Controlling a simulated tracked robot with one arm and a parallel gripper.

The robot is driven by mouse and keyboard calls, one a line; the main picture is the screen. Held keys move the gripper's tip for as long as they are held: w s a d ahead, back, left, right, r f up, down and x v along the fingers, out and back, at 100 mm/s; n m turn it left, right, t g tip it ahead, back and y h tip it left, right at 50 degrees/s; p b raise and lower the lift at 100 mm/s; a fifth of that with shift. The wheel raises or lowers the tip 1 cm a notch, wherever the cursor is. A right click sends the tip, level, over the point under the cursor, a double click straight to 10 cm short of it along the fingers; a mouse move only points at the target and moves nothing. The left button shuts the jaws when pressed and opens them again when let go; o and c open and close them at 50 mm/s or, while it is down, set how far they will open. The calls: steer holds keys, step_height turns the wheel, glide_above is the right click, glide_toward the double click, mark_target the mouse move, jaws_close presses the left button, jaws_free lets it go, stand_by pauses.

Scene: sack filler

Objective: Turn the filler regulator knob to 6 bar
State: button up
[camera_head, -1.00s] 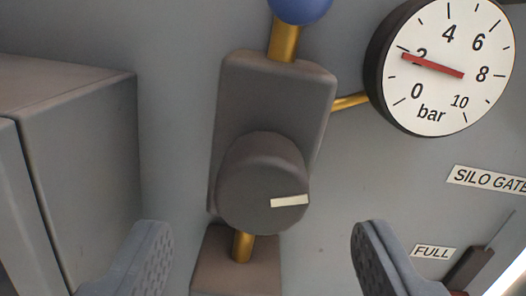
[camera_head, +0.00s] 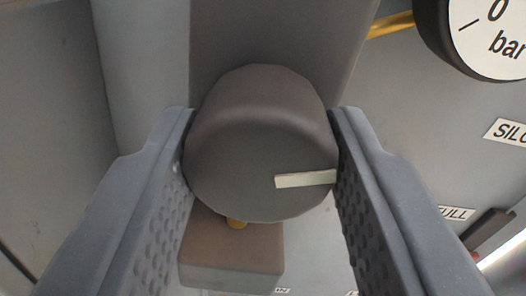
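The regulator knob (camera_head: 255,150) is a dark grey round cap in the middle of the view. Its pale pointer mark (camera_head: 306,179) points to the right, almost level. My gripper (camera_head: 262,150) has one ridged finger on each side of the knob. Both fingers meet the knob's sides, with no clear gap showing, so it looks shut on the knob. The pressure gauge (camera_head: 490,40) is cut off at the top right. Only its 0 and part of "bar" show; its needle is out of view.
The grey regulator body (camera_head: 285,30) is behind the knob. A brown block (camera_head: 232,255) sits below it. A brass pipe (camera_head: 390,24) runs to the gauge. A grey box (camera_head: 45,110) stands at the left. Cut-off labels (camera_head: 508,132) are on the right panel.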

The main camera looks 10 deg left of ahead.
steer(key=shift+m, duration=0.4)
